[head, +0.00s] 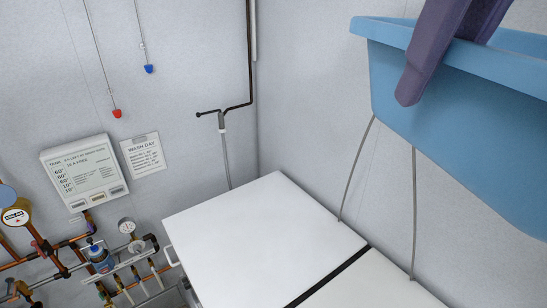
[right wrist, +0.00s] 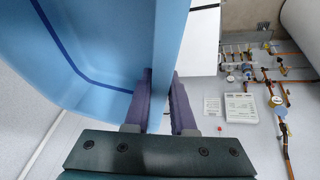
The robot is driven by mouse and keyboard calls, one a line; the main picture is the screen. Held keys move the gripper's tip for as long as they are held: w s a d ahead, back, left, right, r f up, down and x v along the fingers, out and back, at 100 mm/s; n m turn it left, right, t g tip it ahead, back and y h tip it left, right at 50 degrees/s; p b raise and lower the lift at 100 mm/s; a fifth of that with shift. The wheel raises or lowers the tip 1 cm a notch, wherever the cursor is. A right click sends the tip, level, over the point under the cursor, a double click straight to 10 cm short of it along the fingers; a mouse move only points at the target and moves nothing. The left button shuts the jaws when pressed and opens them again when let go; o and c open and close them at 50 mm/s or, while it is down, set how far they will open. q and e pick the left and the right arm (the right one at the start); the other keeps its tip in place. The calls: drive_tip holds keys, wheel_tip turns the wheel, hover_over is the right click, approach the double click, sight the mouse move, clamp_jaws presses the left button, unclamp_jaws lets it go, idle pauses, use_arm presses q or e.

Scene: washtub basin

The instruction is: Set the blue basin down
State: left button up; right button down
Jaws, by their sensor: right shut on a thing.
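The blue basin (head: 450,110) is at the upper right of the head view, held in the air higher than the white surface. Its right part is cut off by the frame. My right gripper (head: 432,72) is shut on the basin's rim, with one purple finger outside the wall. In the right wrist view the basin (right wrist: 85,45) fills the upper left, and its wall stands between the two purple fingers of the gripper (right wrist: 160,100). A dark blue line runs inside the basin. My left gripper is not in view.
A white flat-topped unit (head: 265,235) stands below, its top bare, with a dark gap beside a second white top (head: 375,285). Pipes and gauges (head: 100,255) are at the lower left. A control box (head: 85,172) and a paper notice (head: 143,153) hang on the wall.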

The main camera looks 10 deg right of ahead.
drive_tip(key=f+n+g+y+b, duration=0.1)
drive_tip(key=f+n+b, duration=0.6)
drive_tip(key=f+b, duration=1.1)
drive_tip(key=s+d+f+n+g+y+b, duration=0.1)
drive_tip(key=f+n+b, duration=0.7)
drive_tip(key=f+b, duration=1)
drive_tip(key=d+f+n+g+y+b, duration=0.1)
drive_tip(key=f+n+y+b, duration=0.3)
drive_tip(key=f+b, duration=1.4)
drive_tip(key=shift+s+d+f+n+g+y, duration=0.2)
drive_tip(key=shift+f+n, duration=0.35)
drive_tip(key=shift+f, duration=2.55)
drive_tip(key=shift+a+f+n+g+y, duration=0.1)
drive_tip(key=shift+f+n+g, duration=0.35)
drive_tip(key=shift+f, duration=2.65)
drive_tip(key=shift+s+d+f+n+g+y, duration=0.1)
drive_tip(key=shift+f+n, duration=0.6)
drive_tip(key=shift+f, duration=2.4)
drive_tip(key=c, duration=1.2)
unclamp_jaws()
drive_tip(key=shift+f+b, duration=0.1)
drive_tip(key=shift+b, duration=0.2)
drive_tip(key=o, duration=0.4)
drive_tip(key=shift+o, duration=0.2)
